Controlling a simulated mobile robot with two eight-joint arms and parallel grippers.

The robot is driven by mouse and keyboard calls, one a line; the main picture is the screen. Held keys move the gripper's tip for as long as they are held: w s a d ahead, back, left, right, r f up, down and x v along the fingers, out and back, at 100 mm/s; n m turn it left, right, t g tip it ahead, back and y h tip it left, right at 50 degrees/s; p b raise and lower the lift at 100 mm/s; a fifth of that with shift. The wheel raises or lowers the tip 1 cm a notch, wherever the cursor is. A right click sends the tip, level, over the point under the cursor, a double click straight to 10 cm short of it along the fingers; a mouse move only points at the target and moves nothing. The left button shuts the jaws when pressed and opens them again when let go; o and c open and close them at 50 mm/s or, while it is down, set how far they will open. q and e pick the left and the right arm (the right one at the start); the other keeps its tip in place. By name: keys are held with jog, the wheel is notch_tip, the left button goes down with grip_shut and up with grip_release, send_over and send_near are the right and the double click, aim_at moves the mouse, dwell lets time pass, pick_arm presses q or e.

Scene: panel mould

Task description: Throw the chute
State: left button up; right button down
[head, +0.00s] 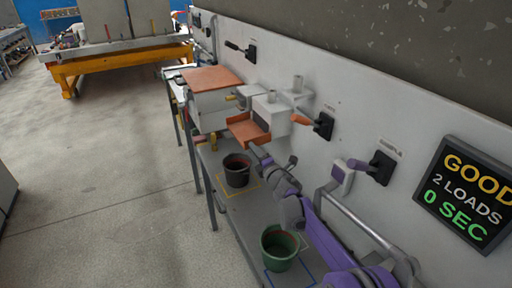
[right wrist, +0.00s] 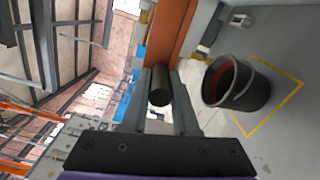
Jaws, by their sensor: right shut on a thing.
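The orange chute (head: 248,130) sticks out from a white box on the wall above the bench. It also shows as an orange strip in the right wrist view (right wrist: 176,32). My right gripper (head: 259,152) is at the chute's near lower edge. In the right wrist view, my right gripper (right wrist: 160,92) is shut on a dark round handle (right wrist: 161,85) just below the orange strip. Where the handle joins the chute is hard to see. My left gripper is not in view.
A dark bucket (head: 237,171), reddish inside, stands in a yellow outline under the chute. A green bucket (head: 279,248) stands in a blue outline nearer. A sign (head: 466,195) reads "GOOD 2 LOADS 0 SEC".

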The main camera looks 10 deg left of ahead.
jog(key=shift+f+n, duration=0.55)
jog(key=shift+n, duration=0.15)
jog(key=shift+d+f+b, duration=0.1)
jog(key=shift+f+b, duration=0.25)
jog(key=shift+f, duration=0.15)
jog(key=c, duration=0.7)
grip_release()
jog(key=shift+w+d, duration=0.1)
jog(key=b+v, duration=0.1)
jog(key=v, duration=0.9)
jog(key=shift+s+d, duration=0.2)
jog(key=shift+s, duration=0.2)
